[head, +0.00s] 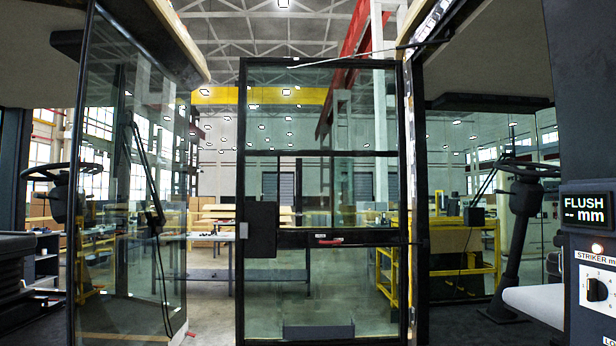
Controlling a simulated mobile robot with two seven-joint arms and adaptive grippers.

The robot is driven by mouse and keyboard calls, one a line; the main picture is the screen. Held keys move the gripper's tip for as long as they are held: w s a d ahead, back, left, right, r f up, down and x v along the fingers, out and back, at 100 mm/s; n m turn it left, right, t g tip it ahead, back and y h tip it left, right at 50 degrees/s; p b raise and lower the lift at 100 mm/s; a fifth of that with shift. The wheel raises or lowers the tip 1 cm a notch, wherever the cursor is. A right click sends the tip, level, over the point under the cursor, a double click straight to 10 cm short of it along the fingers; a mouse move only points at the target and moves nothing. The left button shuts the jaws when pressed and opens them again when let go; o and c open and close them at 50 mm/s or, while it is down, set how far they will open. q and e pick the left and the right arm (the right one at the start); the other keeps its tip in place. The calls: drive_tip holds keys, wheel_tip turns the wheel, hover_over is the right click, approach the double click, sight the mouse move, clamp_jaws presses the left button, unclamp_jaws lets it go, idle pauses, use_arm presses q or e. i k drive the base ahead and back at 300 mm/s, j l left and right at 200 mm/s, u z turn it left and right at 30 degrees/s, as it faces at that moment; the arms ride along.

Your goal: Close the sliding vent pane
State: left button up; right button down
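A tall black-framed glass door (320,290) stands upright in the middle of the head view. A black bar crosses it above the middle, and a thicker rail (370,237) crosses it lower down. The glazed band (345,190) between them is where a vent pane would sit. A small red handle (330,241) sits on the lower rail. A dark box (262,229) is on the door's left side. Neither gripper is in view.
A large glass panel (130,200) with a wiper stands at left. Steering wheels show at left (62,172) and right (527,170). A dark post with a FLUSH mm display (586,209) stands at far right. A thin rod (345,58) crosses the door's top.

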sight(325, 187)
drive_tip(key=i+l, duration=0.1)
drive_tip(key=i, duration=1.4)
